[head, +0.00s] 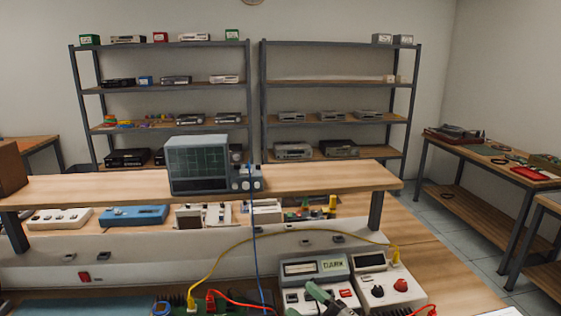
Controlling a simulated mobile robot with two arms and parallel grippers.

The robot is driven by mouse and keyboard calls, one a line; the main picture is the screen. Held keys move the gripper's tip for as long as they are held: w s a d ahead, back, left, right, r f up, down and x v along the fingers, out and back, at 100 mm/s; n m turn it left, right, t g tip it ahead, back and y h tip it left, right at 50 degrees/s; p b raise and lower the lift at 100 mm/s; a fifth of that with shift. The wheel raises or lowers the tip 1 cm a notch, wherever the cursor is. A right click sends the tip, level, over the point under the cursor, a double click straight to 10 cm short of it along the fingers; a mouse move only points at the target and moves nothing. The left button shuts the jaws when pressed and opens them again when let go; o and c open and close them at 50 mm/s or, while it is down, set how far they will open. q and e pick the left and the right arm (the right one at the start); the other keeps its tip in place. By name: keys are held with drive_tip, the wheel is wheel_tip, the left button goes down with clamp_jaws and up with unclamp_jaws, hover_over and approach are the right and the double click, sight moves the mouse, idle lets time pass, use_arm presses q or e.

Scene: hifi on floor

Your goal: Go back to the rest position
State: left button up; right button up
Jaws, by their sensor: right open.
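My right gripper (325,298) shows only in part at the bottom edge of the head view, as grey-green fingers in front of the bench instruments. It is open, and I see nothing held in it. Most of it is cut off by the picture edge. My left gripper is not in view. A grey meter with a display (314,270) stands just behind the right gripper. A white box with knobs (388,287) stands to its right. I cannot tell whether the gripper touches either one.
An oscilloscope (198,165) stands on the raised wooden shelf (330,178) of the bench. A yellow cable (290,231), a blue cable (254,240) and a red cable (240,303) run near the gripper. Loaded racks (264,100) stand behind. A side table (470,148) is at right.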

drive_tip(key=s+d+f+m+g+h, duration=0.1)
drive_tip(key=s+d+f+m+h, duration=0.4)
drive_tip(key=d+m+h, duration=0.25)
drive_tip(key=s+d+f+m+h, duration=0.4)
drive_tip(key=d+f+m+h, duration=0.15)
drive_tip(key=m+h, duration=0.3)
drive_tip(key=s+d+f+g, duration=0.1)
drive_tip(key=s+f+g, duration=0.15)
drive_tip(key=s, duration=0.35)
drive_tip(key=s+d+f+m+g+y, duration=0.1)
drive_tip(key=s+f+g, duration=0.1)
drive_tip(key=s+g, duration=0.35)
drive_tip(key=s+d+f+g, duration=0.1)
drive_tip(key=s+f+g, duration=0.1)
drive_tip(key=s, duration=0.6)
wheel_tip(320, 180, down, 26)
drive_tip(key=r+g, duration=0.1)
drive_tip(key=g, duration=0.1)
drive_tip(key=s+d+f, duration=0.2)
drive_tip(key=s+f, duration=1.4)
drive_tip(key=f, duration=0.1)
drive_tip(key=shift+s+d+f+g, duration=0.2)
drive_tip(key=shift+d+g, duration=0.1)
drive_tip(key=shift+g, duration=0.1)
